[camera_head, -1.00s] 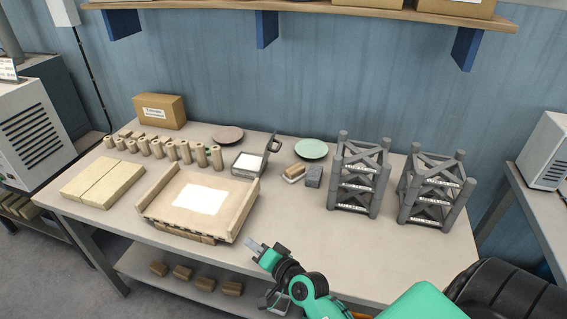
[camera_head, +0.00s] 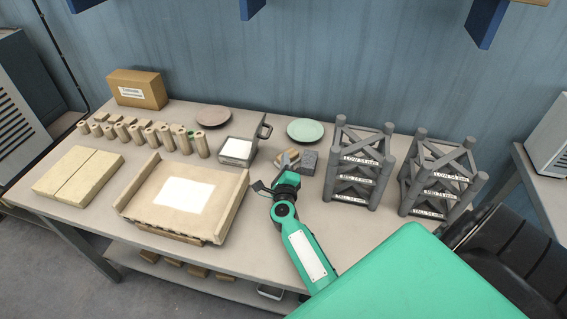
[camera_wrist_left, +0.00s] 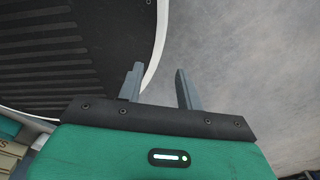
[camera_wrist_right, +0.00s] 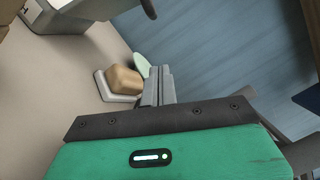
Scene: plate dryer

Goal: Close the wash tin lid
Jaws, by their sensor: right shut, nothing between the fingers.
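The wash tin (camera_head: 237,151) is a grey square box with a white inside, standing behind the wide tray's right end. Its lid (camera_head: 263,130) stands up, open, at the tin's right side. My right gripper (camera_head: 287,160) is shut and empty, to the right of the tin and lower in the picture, near a small dish with a tan block. In the right wrist view, part of a grey box, likely the tin (camera_wrist_right: 62,8), shows at the top left, left of the fingers (camera_wrist_right: 158,85). My left gripper (camera_wrist_left: 158,82) is open and empty, away from the table.
A tan block (camera_wrist_right: 123,79) on a white dish (camera_wrist_right: 103,88) lies just beyond my right fingers. The wide tray (camera_head: 150,226) and several tan cylinders (camera_head: 165,138) are left.

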